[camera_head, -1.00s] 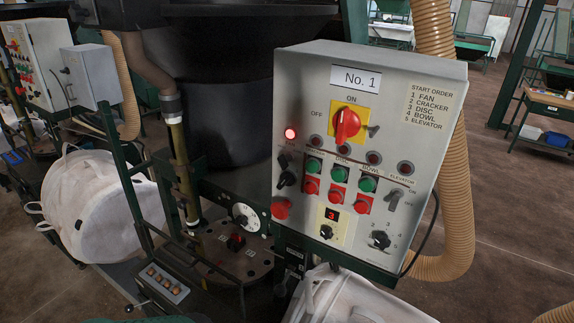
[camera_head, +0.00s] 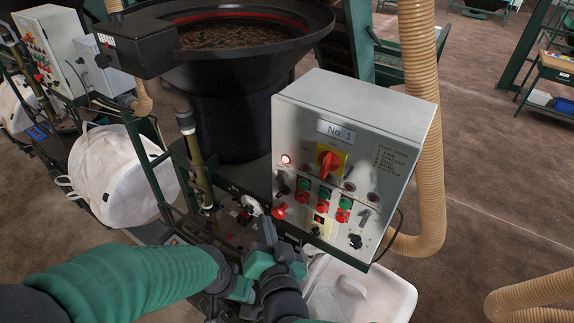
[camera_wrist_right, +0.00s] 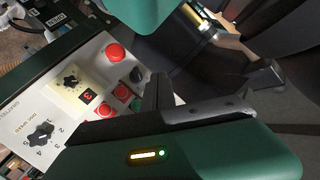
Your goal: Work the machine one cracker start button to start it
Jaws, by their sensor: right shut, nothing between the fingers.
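The No. 1 control box (camera_head: 400,125) stands right of centre in the head view. Its cracker start button is the leftmost green button (camera_head: 305,186), above a red button. In the wrist view that green button (camera_wrist_right: 135,103) is partly hidden behind a dark finger. My right gripper (camera_head: 268,226) is shut and empty, at the box's lower left edge, below and left of the green button. In the wrist view its dark fingers (camera_wrist_right: 157,92) stand before the panel; contact with it cannot be told. My left gripper is not in view.
A red knob (camera_head: 279,210) and a black switch (camera_head: 282,186) sit left of the cracker buttons. A ribbed hose (camera_head: 418,70) runs behind the box. A white bag (camera_head: 355,295) lies below.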

